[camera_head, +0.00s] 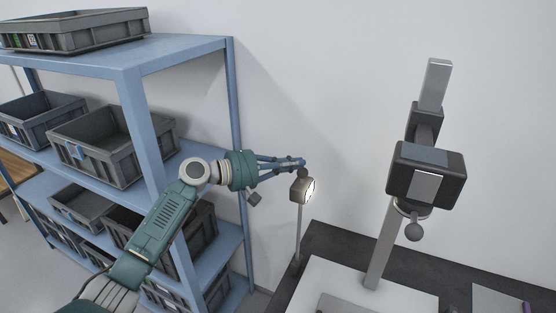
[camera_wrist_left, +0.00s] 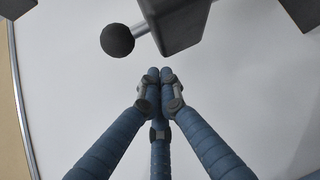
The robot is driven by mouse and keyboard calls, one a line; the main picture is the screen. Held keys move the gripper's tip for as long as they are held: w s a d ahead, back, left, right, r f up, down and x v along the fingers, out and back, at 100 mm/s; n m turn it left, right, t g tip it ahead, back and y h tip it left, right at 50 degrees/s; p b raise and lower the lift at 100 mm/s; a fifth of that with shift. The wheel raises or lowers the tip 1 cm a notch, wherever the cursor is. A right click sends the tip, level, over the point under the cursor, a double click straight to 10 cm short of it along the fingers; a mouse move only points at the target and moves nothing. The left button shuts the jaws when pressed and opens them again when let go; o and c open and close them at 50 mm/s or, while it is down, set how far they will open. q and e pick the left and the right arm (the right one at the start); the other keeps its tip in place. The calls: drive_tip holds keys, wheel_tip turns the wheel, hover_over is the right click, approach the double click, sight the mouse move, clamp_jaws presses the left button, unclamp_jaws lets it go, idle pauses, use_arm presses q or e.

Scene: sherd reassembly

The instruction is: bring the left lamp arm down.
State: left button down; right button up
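The left lamp (camera_head: 303,190) has a small box-shaped head with a lit face, a dark ball on top and a thin pole below. Its head is raised above the dark bench. My left gripper (camera_head: 301,163) is at the lamp's top, its fingertips just above or beside the ball; contact cannot be told. In the left wrist view its fingertips (camera_wrist_left: 160,74) are together with nothing seen between them. Ahead of them are a black ball (camera_wrist_left: 117,40) on a short rod and a dark block (camera_wrist_left: 180,22); which device these belong to is unclear. My right gripper is not in view.
A copy stand (camera_head: 425,175) with a tilted column and a dark carriage rises right of the lamp. Its pale base (camera_head: 325,276) lies on the dark bench (camera_head: 330,238). A blue shelf (camera_head: 234,110) with grey crates (camera_head: 110,145) stands at left, close behind my left arm.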

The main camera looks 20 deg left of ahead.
use_arm(q)
drive_tip(key=s, duration=0.1)
drive_tip(key=s+p, duration=0.1)
drive_tip(key=s+d+p, duration=0.1)
drive_tip(key=shift+s+r, duration=0.3)
drive_tip(key=shift+r, duration=0.05)
